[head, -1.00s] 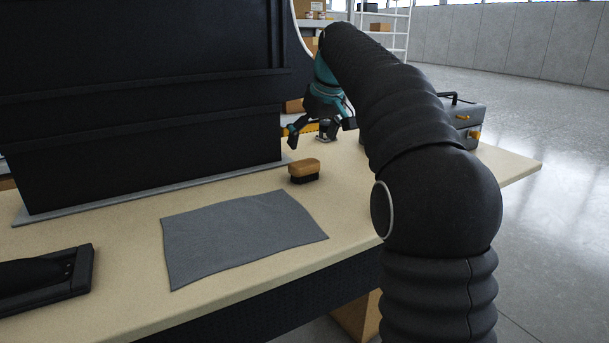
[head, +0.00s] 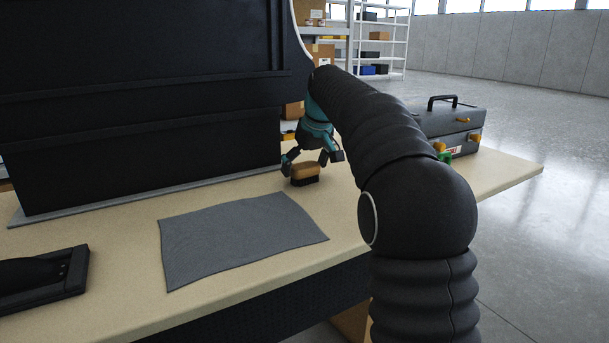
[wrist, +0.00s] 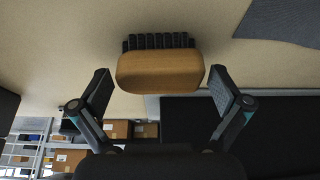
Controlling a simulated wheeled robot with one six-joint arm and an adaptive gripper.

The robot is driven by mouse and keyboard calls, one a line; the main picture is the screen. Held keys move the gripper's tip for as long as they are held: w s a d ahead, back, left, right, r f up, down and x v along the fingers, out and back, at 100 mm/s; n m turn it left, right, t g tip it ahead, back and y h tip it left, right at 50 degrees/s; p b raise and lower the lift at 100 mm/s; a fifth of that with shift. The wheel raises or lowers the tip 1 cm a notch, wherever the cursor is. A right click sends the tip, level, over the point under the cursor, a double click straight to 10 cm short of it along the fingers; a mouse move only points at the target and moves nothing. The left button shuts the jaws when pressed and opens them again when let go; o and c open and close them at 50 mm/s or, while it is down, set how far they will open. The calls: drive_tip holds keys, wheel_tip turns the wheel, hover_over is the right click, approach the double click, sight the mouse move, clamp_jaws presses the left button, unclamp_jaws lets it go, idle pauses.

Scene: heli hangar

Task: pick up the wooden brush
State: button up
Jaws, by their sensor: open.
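The wooden brush (head: 305,174) lies on the tan workbench with its black bristles down and its light wooden back up. My gripper (head: 312,165) is open, with its fingers just behind and above the brush in the head view. In the wrist view the brush (wrist: 160,68) is ahead of the open fingertips of my gripper (wrist: 160,85), roughly centred between them. The bristles show along its upper edge there. The fingers do not visibly touch it.
A large black cabinet (head: 140,120) stands on the bench close to the left of the brush. A grey cloth (head: 240,238) lies in front. A dark case (head: 450,125) stands behind my arm at right. A black tray (head: 45,280) lies front left.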

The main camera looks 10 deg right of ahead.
drive_tip(key=c, duration=1)
drive_tip(key=shift+c, duration=0.2)
drive_tip(key=shift+r, duration=0.15)
